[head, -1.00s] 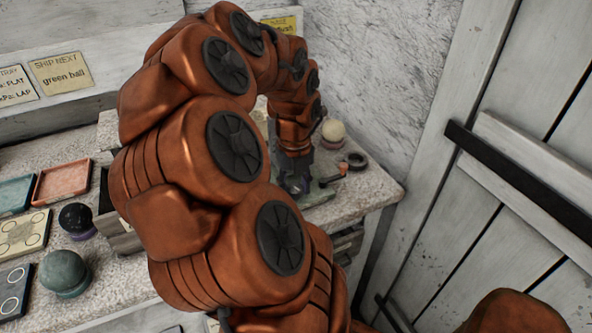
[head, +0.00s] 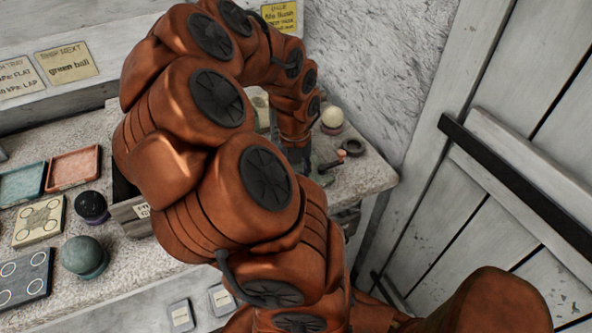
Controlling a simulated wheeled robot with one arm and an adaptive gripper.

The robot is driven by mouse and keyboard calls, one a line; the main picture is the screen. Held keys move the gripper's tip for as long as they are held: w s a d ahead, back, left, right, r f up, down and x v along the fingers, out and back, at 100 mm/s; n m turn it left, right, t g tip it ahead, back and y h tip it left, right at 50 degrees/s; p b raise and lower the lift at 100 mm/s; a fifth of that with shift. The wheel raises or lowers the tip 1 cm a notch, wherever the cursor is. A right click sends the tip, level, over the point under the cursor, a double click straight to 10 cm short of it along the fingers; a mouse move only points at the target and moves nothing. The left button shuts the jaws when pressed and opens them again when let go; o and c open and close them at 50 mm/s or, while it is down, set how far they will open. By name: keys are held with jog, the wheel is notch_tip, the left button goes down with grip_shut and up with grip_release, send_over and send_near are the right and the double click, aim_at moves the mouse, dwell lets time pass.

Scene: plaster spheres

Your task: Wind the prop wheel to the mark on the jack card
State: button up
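My copper-coloured arm fills the middle of the head view and bends down to the right end of the bench. My gripper (head: 298,156) is mostly hidden behind an arm link, so its fingers cannot be made out. Just right of it is a small greenish device with a pinkish knob (head: 341,154); I cannot tell whether the gripper touches it. The prop wheel cannot be clearly picked out. A yellow card (head: 280,16) on the back wall, partly cut off at the top, has text seeming to end in "flush"; it may be the jack card.
A plank door (head: 520,150) stands at right.

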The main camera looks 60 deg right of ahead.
jog(key=shift+s+d, duration=0.1)
jog(key=shift+d, duration=0.05)
jog(key=o, duration=0.9)
jog(key=shift+o, duration=1.2)
jog(key=shift+r, duration=0.5)
notch_tip(320, 180, up, 11)
